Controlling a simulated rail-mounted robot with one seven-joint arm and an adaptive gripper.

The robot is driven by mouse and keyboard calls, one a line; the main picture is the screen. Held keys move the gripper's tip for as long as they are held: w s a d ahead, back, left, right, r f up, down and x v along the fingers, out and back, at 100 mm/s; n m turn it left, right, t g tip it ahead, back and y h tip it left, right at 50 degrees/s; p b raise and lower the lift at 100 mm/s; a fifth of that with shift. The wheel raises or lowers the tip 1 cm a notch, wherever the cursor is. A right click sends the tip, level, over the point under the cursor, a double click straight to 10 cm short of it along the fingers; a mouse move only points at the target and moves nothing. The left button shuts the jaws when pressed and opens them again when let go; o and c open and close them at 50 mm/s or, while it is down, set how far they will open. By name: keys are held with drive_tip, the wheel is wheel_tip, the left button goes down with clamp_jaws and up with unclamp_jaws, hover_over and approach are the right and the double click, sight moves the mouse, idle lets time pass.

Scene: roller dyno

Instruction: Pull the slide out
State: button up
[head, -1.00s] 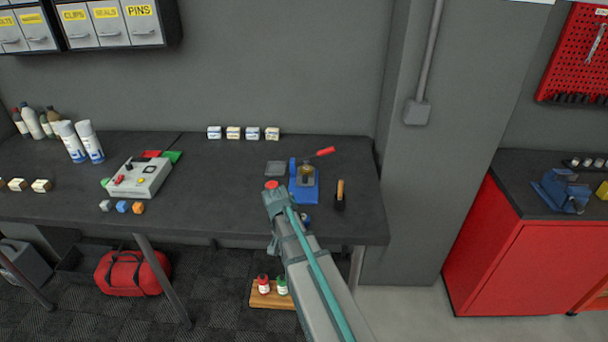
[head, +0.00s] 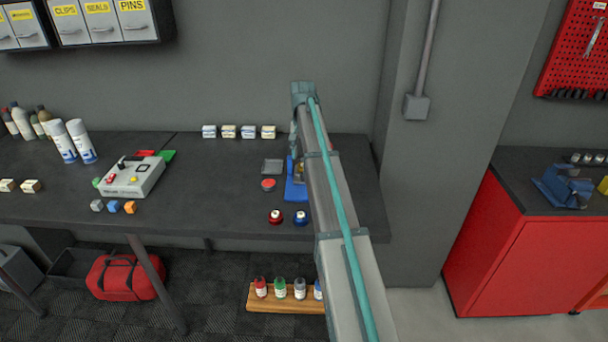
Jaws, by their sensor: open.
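A small blue fixture (head: 295,190) stands on the dark workbench, right of the middle. My arm covers its right side and most of its top, and no slide can be made out on it. My arm reaches up over the bench in front of the fixture. A narrow part of my gripper (head: 294,151) shows at the arm's left edge, just above the fixture. It is open, but its fingertips are mostly hidden, and I cannot tell whether they touch the fixture.
A grey square tray (head: 272,166) and a red disc (head: 268,184) lie left of the fixture. A control box (head: 132,177) is further left. The bench between is clear.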

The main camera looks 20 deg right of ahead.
wheel_tip(320, 180, down, 9)
drive_tip(key=shift+r+p, duration=0.1)
drive_tip(key=shift+p, duration=1.15)
clamp_jaws()
